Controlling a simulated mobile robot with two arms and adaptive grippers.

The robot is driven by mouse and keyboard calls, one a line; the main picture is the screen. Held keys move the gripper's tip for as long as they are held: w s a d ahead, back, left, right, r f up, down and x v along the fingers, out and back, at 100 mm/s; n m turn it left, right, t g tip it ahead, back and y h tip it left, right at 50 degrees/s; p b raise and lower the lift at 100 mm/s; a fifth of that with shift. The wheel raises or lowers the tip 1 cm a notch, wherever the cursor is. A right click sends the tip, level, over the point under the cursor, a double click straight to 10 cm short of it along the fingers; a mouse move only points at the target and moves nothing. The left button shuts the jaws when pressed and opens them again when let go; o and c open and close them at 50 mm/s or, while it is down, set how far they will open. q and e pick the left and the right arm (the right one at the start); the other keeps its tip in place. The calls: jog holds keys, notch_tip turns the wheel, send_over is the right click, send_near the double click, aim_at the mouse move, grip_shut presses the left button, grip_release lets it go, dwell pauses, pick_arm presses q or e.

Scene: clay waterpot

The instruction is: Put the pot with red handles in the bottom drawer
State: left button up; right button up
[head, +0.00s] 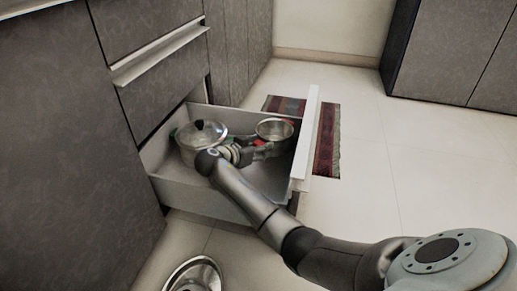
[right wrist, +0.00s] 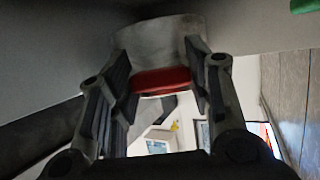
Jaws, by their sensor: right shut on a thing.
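The pot with red handles (head: 275,129) is a small open metal pot inside the pulled-out bottom drawer (head: 224,201), on its right side. A red handle shows at its near side. My right gripper (head: 262,149) reaches over the drawer's near wall and is shut on that handle. In the right wrist view the fingers (right wrist: 161,85) stand either side of the red handle (right wrist: 160,79), with the pale pot body (right wrist: 158,40) beyond. I cannot tell whether the pot's base touches the drawer floor. My left gripper is out of view.
A larger lidded pot (head: 189,152) with a dark knob stands in the drawer's left part. A green piece (right wrist: 305,5) shows in the right wrist view. A metal bowl-like thing (head: 195,276) is on the floor. A red rug (head: 326,140) lies beyond the drawer front (head: 306,140).

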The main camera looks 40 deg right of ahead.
jog(key=shift+f, duration=0.55)
jog(key=o, duration=1.3)
jog(key=shift+c, duration=0.2)
jog(key=shift+r, duration=0.3)
jog(key=p+v, duration=0.5)
jog(key=v, duration=0.2)
jog(key=shift+a+r, duration=0.25)
jog(key=shift+r, duration=0.15)
jog(key=shift+s, duration=0.1)
